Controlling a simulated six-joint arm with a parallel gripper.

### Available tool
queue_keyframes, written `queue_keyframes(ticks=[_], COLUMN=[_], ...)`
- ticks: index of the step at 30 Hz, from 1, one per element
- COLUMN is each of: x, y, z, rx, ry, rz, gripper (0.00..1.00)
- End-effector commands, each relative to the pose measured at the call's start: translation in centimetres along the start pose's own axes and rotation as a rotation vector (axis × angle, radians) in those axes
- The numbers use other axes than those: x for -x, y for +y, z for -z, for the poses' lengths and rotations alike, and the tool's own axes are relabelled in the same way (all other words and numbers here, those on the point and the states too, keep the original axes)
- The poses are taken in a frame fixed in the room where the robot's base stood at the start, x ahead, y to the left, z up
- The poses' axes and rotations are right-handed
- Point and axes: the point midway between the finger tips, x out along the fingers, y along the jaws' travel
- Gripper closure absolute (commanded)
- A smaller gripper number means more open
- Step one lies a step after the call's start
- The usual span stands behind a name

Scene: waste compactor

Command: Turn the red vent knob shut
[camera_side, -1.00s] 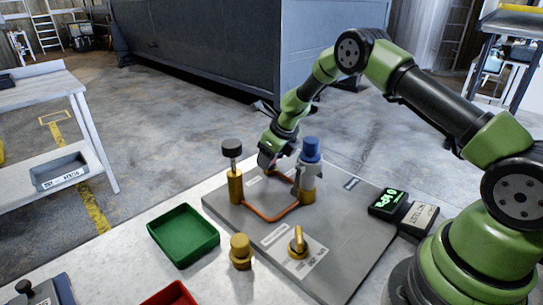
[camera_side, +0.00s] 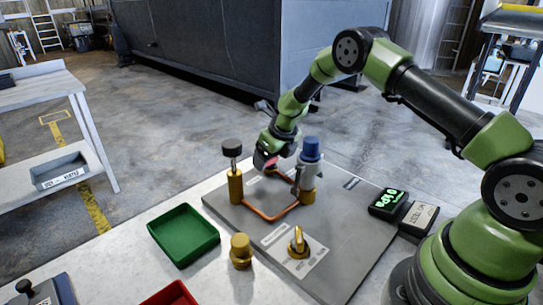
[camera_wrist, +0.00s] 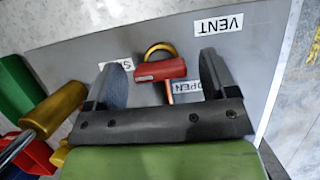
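The red vent knob (camera_wrist: 161,70) shows in the wrist view, a short bar with a small pale mark near its left end. A gold ring shows behind it. My gripper (camera_wrist: 166,60) is open, with one dark finger on each side of the knob and a gap to each. The VENT label (camera_wrist: 218,23) is up and right of the knob. The OPEN label (camera_wrist: 187,92) is just below it and partly hidden. Another label, starting with S (camera_wrist: 115,66), is partly hidden by the left finger. In the side view my gripper (camera_side: 270,160) is low over the panel's far side and largely hides the knob.
The grey panel (camera_side: 330,265) carries a blue-capped post (camera_side: 310,150), a dark-capped brass post (camera_side: 233,148), a copper pipe (camera_side: 265,216) and a brass knob (camera_side: 298,243). A green tray (camera_side: 184,235) and a brass piece (camera_side: 240,251) stand to the left.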

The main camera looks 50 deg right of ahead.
Motion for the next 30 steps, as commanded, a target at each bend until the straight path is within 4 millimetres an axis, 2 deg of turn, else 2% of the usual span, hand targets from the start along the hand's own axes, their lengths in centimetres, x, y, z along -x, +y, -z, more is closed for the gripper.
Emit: queue_keyframes(ticks=[6, 10, 22, 27, 30], x=[0.1, 1.0, 7.9, 9.6, 9.9], y=[0.0, 0.0, 0.0, 0.0, 0.0], z=[-0.1, -0.1, -0.1, -0.1, 0.0], rx=[0.001, 0.001, 0.0, 0.0, 0.0], ry=[-0.002, -0.003, -0.004, -0.003, -0.001], rz=[0.0, 0.001, 0.001, 0.001, 0.0], gripper=[0.21, 0.21, 0.21, 0.21, 0.21])
